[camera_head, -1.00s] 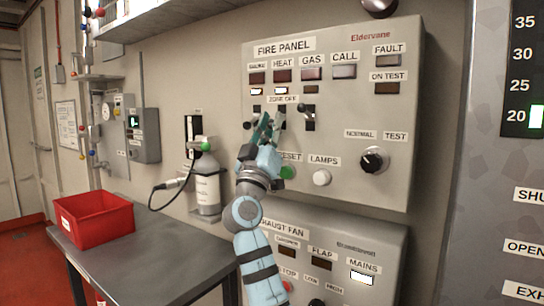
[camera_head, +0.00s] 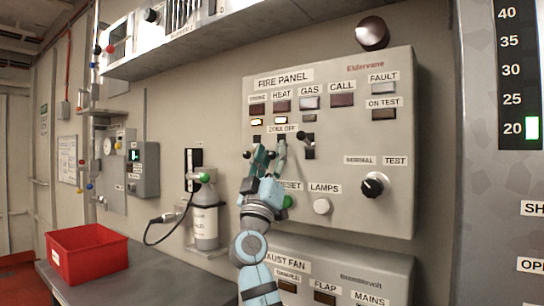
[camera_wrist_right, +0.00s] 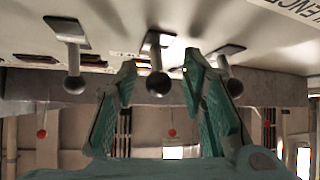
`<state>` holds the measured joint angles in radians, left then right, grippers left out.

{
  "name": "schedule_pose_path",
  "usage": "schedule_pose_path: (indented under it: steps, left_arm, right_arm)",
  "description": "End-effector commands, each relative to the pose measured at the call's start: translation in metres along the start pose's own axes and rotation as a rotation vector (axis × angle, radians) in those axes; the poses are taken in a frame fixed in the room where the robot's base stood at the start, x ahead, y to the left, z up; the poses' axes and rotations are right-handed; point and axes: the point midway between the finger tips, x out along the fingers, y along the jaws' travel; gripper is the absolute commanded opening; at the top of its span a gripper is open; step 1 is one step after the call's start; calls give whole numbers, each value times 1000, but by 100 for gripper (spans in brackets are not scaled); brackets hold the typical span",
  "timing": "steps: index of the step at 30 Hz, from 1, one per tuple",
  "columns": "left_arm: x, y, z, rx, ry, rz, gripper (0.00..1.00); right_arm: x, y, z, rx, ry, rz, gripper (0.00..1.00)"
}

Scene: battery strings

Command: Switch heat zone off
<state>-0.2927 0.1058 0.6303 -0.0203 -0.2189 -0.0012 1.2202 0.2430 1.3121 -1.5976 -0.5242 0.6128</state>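The fire panel (camera_head: 335,210) is on the wall, with a HEAT label (camera_head: 282,94) and a ZONE OFF row of toggle levers below. My right gripper (camera_head: 271,147) is at this row, below HEAT. The heat lever is mostly hidden behind its fingers in the head view. The smoke lever (camera_head: 247,154) is to the left; the gas lever (camera_head: 306,137) is to the right and points up. In the right wrist view, the open gripper (camera_wrist_right: 160,66) has a ball-ended middle lever (camera_wrist_right: 157,84) between its fingers, with no clear grip. My left gripper is not in view.
Below the row are a green RESET button (camera_head: 289,202), a white LAMPS button (camera_head: 321,206) and a mode knob (camera_head: 373,186). The exhaust fan panel (camera_head: 390,268) is underneath. A gas bottle (camera_head: 205,219) and a red bin (camera_head: 88,255) are left. A shelf (camera_head: 215,45) overhangs above.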

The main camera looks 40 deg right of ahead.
Motion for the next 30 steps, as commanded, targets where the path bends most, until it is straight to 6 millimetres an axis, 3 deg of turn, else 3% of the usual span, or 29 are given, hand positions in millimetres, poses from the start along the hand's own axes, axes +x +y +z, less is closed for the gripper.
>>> schedule_pose_path:
  steps: [8, 21, 30]
  left_arm:
    - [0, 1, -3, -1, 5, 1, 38]
    - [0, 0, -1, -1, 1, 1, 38]
    - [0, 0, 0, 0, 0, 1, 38]
  right_arm:
    - [-6, -1, 0, 1, 0, -1, 38]
    - [-110, -2, 0, 1, -1, -3, 38]
    - [-120, 0, 0, 0, 0, 0, 38]
